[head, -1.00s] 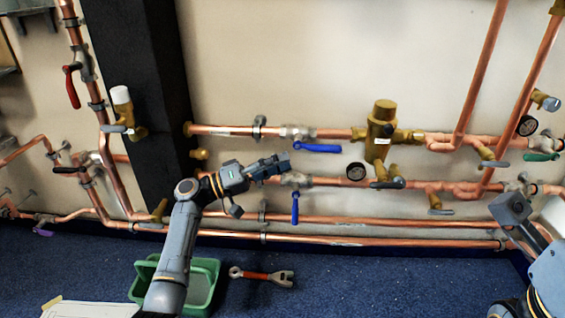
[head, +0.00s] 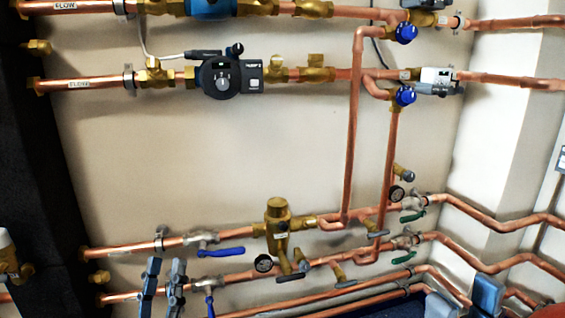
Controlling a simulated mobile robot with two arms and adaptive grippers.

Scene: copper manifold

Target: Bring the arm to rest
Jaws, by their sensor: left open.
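The rest of my left arm is below the frame. Blue-grey parts of my right arm (head: 488,292) show at the bottom right, cut off by the frame edge; its jaw state is not clear.
Copper pipes run along the wall, with a brass valve (head: 278,225), a dark round pump (head: 220,78) and blue-capped valves (head: 405,33) above. Green lever handles (head: 413,217) are at right. A black post (head: 35,170) stands at left. Bare wall (head: 210,165) lies between the pipe rows.

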